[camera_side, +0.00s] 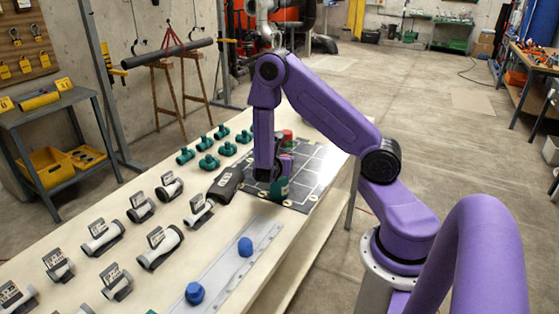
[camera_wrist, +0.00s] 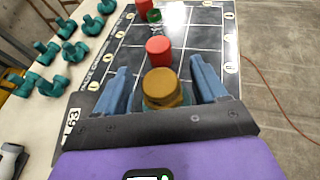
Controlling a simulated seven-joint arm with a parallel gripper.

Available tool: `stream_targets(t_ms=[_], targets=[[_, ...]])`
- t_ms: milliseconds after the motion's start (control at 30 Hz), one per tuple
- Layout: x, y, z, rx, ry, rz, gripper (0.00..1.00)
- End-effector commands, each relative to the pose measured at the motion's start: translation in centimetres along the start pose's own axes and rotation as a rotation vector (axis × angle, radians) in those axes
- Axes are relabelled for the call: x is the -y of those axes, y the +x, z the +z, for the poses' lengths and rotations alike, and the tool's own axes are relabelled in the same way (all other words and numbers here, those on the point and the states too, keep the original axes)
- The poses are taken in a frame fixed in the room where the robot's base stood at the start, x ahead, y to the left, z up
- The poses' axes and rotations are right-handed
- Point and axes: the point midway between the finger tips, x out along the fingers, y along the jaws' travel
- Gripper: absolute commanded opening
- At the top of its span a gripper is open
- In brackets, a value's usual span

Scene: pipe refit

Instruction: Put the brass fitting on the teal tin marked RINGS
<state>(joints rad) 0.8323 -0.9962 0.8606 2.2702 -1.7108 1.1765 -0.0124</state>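The brass fitting (camera_wrist: 162,87) shows in the wrist view as a yellow-brown round piece between my fingers. It appears to rest on a teal tin, whose rim shows around its lower edge. My gripper (camera_wrist: 163,78) has its two blue fingers spread on either side of the fitting, with a visible gap on each side. In the side view the teal tin (camera_side: 280,189) stands on the dark gridded board under my arm's end. The fitting cannot be made out there, and I cannot read any marking on the tin.
A red tin (camera_wrist: 159,50) stands just beyond the fitting on the gridded board (camera_wrist: 199,65). Another red piece (camera_wrist: 144,7) and a small green one (camera_wrist: 154,16) are farther off. Teal pipe fittings (camera_side: 208,161) and white pipe pieces (camera_side: 158,248) crowd the table's left. Blue caps (camera_side: 245,247) lie in front.

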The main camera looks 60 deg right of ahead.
Motion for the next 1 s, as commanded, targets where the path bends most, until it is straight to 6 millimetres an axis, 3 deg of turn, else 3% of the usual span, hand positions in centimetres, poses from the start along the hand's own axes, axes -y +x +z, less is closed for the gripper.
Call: stream_targets(t_ms=[367,800,1000], targets=[[0.0,-0.4,0.3,0.0,0.0,0.002,0.71],[-0.1,-8.7,0.3,0.0,-0.001,0.006,0.71],[-0.1,-11.3,0.3,0.0,-0.001,0.003,0.71]])
